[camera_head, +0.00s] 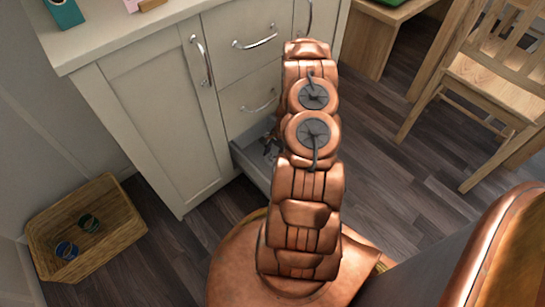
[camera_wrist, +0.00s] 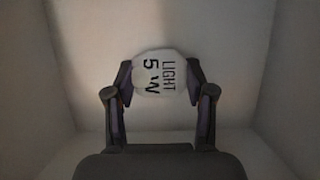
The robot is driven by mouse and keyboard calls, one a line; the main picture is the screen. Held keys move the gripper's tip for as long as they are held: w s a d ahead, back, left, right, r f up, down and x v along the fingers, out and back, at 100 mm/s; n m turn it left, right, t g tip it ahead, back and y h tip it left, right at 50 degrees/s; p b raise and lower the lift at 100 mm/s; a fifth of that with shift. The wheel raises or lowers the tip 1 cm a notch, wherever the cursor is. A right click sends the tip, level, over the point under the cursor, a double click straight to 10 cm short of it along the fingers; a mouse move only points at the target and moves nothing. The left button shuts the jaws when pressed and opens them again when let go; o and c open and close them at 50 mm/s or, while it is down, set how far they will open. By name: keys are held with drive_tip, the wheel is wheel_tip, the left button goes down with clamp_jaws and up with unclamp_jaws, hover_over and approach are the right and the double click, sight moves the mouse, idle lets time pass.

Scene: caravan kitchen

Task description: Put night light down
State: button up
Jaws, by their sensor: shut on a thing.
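The night light (camera_wrist: 160,77) is a small white rounded piece with the dark print "LIGHT 5 W", seen in the wrist view. My gripper (camera_wrist: 160,86) is shut on it, with one dark finger on each side. Both are over or inside a pale box-like space with walls on the sides. In the head view, my dark gripper (camera_head: 271,143) shows in part at the open bottom drawer (camera_head: 250,168); my arm hides much of it, and the night light cannot be made out there. I cannot tell whether the night light touches the drawer floor.
White cabinets (camera_head: 158,110) with closed upper drawers (camera_head: 252,38) stand beside the open drawer. A wooden crate (camera_head: 115,240) with two small round things is on the floor at the left. A wooden chair (camera_head: 495,80) stands at the right. Dark floor between is clear.

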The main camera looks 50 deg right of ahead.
drive_tip(key=o, duration=1.1)
drive_tip(key=shift+f, duration=0.1)
drive_tip(key=shift+o, duration=0.2)
drive_tip(key=p+v, duration=0.3)
drive_tip(key=v, duration=0.9)
drive_tip(key=shift+p, duration=0.35)
